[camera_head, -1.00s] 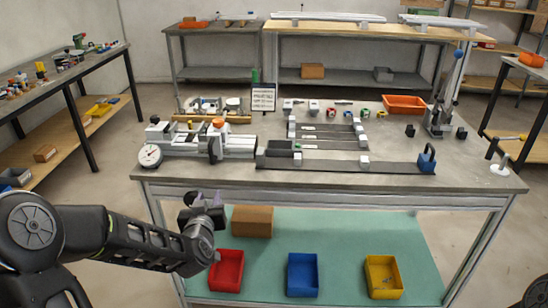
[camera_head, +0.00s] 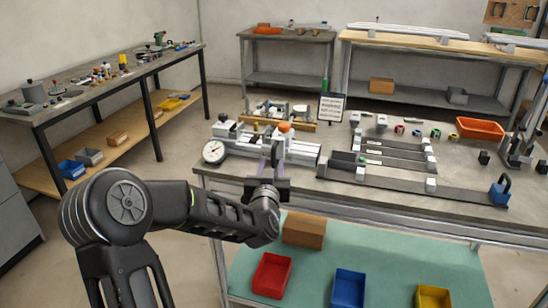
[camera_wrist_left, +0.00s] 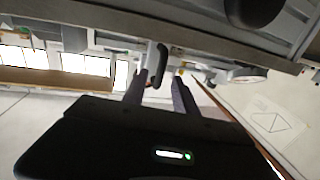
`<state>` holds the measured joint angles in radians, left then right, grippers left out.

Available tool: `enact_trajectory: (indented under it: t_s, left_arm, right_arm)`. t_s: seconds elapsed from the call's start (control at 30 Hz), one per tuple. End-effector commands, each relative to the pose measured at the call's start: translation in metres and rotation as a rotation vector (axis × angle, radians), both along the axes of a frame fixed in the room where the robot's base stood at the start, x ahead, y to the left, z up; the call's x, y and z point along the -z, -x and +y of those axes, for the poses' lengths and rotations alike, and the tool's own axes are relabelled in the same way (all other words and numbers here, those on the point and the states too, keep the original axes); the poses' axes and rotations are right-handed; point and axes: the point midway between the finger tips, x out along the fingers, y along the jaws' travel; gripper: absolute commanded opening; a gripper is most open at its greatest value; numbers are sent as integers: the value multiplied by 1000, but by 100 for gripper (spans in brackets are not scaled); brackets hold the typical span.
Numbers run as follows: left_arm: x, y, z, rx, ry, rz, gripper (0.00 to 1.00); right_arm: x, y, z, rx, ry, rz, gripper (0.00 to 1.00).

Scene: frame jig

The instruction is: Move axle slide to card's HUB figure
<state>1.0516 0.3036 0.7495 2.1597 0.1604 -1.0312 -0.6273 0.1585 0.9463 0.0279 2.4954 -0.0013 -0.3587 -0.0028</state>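The pale metal jig (camera_head: 300,152) stands at the table's left front, with a white dial gauge (camera_head: 214,151) on its left end. An upright dark oval handle (camera_head: 275,152) is on it; I cannot tell for sure which part is the axle slide. The card (camera_head: 332,107) stands behind the jig; its figures are too small to read. My left gripper (camera_head: 267,183) is at the table's front edge, just in front of and below the handle. In the left wrist view its fingers (camera_wrist_left: 158,92) are apart and empty, with a dark handle (camera_wrist_left: 159,66) beyond them. My right gripper is out of view.
Dark flat rails with white blocks (camera_head: 431,185) lie right of the jig. A blue block with a handle (camera_head: 500,191) is at the right front. An orange bin (camera_head: 480,128) is behind. Below are red (camera_head: 272,276), blue (camera_head: 349,288) and yellow (camera_head: 433,297) bins and a cardboard box (camera_head: 304,231).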

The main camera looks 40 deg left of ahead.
Motion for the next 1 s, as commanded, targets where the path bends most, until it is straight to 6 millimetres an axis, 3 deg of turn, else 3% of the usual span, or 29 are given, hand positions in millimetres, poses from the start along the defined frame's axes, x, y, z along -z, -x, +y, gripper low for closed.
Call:
enact_trajectory:
  t_s: [0.3,0.63,1.0]
  left_arm:
    - [0,-38,22,0,2,0,34]
    - [0,-42,24,0,1,1,34]
    - [0,-41,24,0,1,1,5]
  right_arm:
    - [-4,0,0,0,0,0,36]
    - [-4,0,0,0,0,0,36]
    - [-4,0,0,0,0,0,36]
